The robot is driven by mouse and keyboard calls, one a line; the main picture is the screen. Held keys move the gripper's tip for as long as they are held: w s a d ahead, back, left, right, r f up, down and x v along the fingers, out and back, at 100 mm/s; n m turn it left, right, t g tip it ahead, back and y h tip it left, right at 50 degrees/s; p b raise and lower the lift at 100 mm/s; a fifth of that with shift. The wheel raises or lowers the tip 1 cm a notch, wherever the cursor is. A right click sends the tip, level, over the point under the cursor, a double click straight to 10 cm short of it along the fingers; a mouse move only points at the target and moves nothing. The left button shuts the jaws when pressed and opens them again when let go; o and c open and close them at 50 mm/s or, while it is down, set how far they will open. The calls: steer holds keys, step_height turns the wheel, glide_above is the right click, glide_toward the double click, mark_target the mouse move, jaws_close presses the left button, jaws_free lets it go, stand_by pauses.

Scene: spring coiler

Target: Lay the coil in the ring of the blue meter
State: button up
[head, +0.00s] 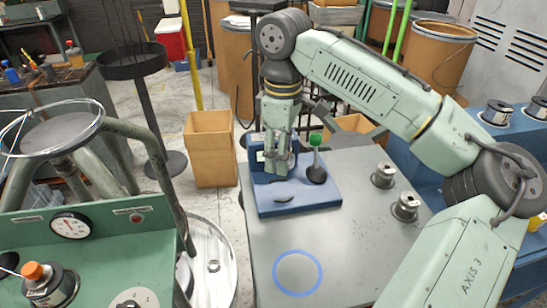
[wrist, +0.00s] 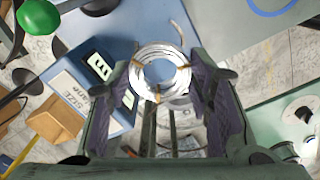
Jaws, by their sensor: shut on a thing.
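A silver wire coil (wrist: 158,51) with copper-coloured ties is held between the two fingers of my gripper (wrist: 163,74) in the wrist view. Its loose end points up and right. In the head view my gripper (head: 281,167) points down over the blue meter (head: 262,207), in front of its display box, and the coil is hard to make out. The meter also shows in the wrist view (wrist: 120,27), with the display box left of the coil. A blue ring (head: 297,252) lies on the grey table, apart from the meter's front edge.
A green-knobbed lever (head: 316,140) stands on the meter, close right of my gripper. Two metal spools (head: 405,208) stand on the table (head: 350,240) to the right. A green machine (head: 90,250) stands at the left. The table front is clear around the ring.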

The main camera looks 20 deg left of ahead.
steer(key=b, duration=0.5)
glide_above(281, 191)
steer(key=shift+w+f, duration=0.1)
steer(key=shift+f, duration=2.45)
steer(key=shift+r+p, duration=0.15)
steer(key=shift+p, duration=0.65)
steer(key=shift+f+b, duration=0.5)
steer(key=shift+f, duration=1.25)
steer(key=o, duration=1.4)
steer(key=shift+r, duration=0.1)
step_height(281, 191, up, 12)
